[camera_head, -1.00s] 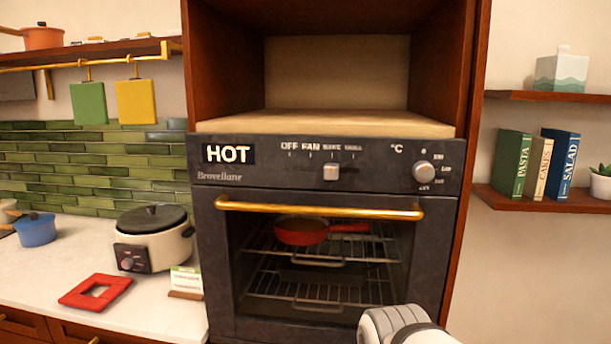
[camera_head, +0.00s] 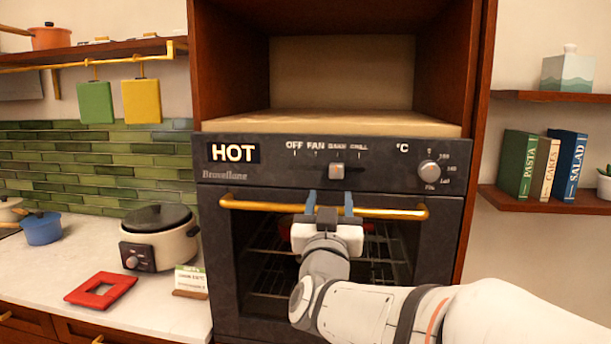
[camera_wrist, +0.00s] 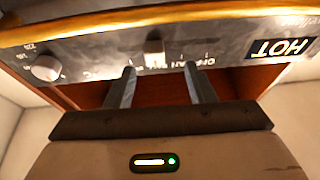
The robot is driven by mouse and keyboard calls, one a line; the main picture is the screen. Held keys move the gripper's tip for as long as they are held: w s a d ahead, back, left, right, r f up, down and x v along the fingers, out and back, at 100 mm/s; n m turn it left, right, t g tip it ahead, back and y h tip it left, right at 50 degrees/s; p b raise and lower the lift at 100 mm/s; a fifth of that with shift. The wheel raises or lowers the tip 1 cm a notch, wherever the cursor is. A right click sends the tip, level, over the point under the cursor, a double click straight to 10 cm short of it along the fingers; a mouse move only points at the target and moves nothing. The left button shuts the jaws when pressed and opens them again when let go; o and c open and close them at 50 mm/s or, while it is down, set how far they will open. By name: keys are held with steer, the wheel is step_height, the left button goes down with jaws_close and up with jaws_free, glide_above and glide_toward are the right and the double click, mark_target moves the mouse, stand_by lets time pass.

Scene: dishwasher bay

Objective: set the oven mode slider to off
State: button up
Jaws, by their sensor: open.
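The oven mode slider (camera_head: 337,171) is a pale square knob on the dark oven panel (camera_head: 275,174). It stands under the BAKE mark, the third of the labels, to the right of OFF and FAN. It also shows in the wrist view (camera_wrist: 154,48), where the panel appears upside down. My gripper (camera_head: 329,197) is open and empty, its two blue-grey fingers pointing up just below the slider, in front of the oven handle. In the wrist view the slider is seen between and beyond the fingertips (camera_wrist: 160,68), apparently untouched.
The brass oven handle (camera_head: 400,213) runs across the door just below the panel, close to my fingers. A round temperature knob (camera_head: 429,172) is on the right. The display (camera_head: 233,153) reads HOT. A counter with a slow cooker (camera_head: 158,240) and red trivet (camera_head: 100,290) is at left.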

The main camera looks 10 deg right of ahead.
mark_target(336, 173)
steer(key=shift+m+h, duration=0.3)
steer(key=shift+h, duration=0.4)
steer(key=p+x, duration=0.1)
steer(key=x, duration=0.3)
steer(key=p+x, duration=0.1)
steer(key=x, duration=0.3)
steer(key=shift+s+d+r+p, duration=0.15)
steer(key=shift+s+r+p, duration=0.1)
steer(key=shift+r+p, duration=0.15)
jaws_close()
